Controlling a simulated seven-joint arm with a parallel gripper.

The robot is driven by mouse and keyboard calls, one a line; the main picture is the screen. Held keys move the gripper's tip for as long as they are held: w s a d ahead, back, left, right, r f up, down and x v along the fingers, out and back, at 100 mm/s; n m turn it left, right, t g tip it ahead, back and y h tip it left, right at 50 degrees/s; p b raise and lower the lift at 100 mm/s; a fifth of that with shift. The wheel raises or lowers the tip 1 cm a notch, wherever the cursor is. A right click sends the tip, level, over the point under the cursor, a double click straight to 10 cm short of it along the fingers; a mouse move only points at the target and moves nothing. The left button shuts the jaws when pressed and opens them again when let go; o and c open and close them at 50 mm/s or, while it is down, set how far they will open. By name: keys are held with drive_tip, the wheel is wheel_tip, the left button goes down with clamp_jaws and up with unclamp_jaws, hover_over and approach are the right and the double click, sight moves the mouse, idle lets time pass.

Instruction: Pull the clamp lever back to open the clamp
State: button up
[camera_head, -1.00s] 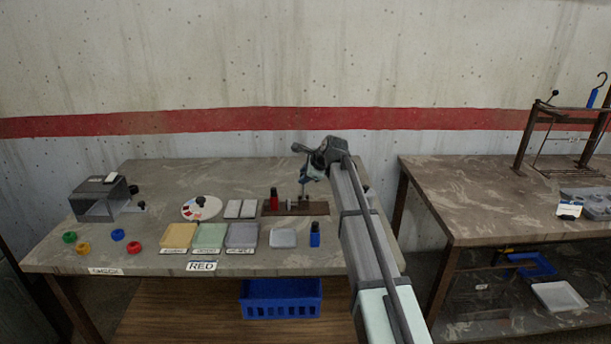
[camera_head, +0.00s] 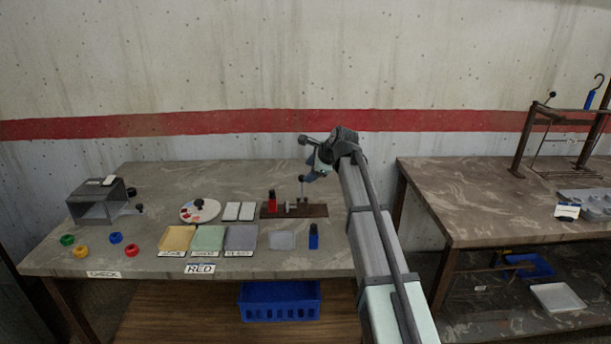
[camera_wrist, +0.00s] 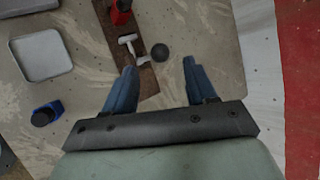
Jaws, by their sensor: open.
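The clamp stands on a brown base plate (camera_head: 318,211) toward the back of the left table. Its upright lever (camera_head: 301,187) has a dark ball knob at the top. In the wrist view the knob (camera_wrist: 160,52) shows from above, beside the pale metal clamp parts (camera_wrist: 130,42) on the plate (camera_wrist: 147,80). My gripper (camera_head: 316,172) is above and just right of the lever. In the wrist view its blue fingers (camera_wrist: 157,78) are spread apart, with the knob ahead of the gap and nothing between them.
A red piece (camera_head: 272,200) stands on the plate's left end. A blue bottle (camera_head: 313,237) and a shallow grey tray (camera_head: 282,240) are in front. Colored pads, a grey box (camera_head: 97,202) and several rings lie left. Bare table lies behind the clamp.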

drive_tip(key=v, duration=0.7)
drive_tip(key=shift+r, duration=0.2)
drive_tip(key=shift+s, duration=0.1)
drive_tip(key=s+f+n+g+h, duration=0.1)
drive_tip(key=s+f+n+g, duration=0.1)
drive_tip(key=s+f, duration=0.75)
drive_tip(key=s+f+n+g+h, duration=0.1)
drive_tip(key=s+f+n+g, duration=0.1)
drive_tip(key=s+f, duration=0.8)
drive_tip(key=s+d+f+n+g+h, duration=0.1)
drive_tip(key=s+d+f+n+g, duration=0.1)
drive_tip(key=s+f, duration=0.6)
drive_tip(key=s+d+f+n+g+h, duration=0.1)
drive_tip(key=s+d+f+n+g, duration=0.3)
drive_tip(key=f, duration=0.8)
drive_tip(key=s+d+f+n+g, duration=0.1)
drive_tip(key=s+f+n, duration=0.3)
drive_tip(key=s+f, duration=1)
drive_tip(key=s+d+f+n+g+h, duration=0.1)
drive_tip(key=s+f+n+g, duration=0.2)
drive_tip(key=s+f, duration=1.1)
drive_tip(key=s+n, duration=0.1)
drive_tip(key=s, duration=0.1)
drive_tip(key=shift+s+d+f, duration=0.3)
drive_tip(key=shift+s+d, duration=0.1)
drive_tip(key=shift+o, duration=0.2)
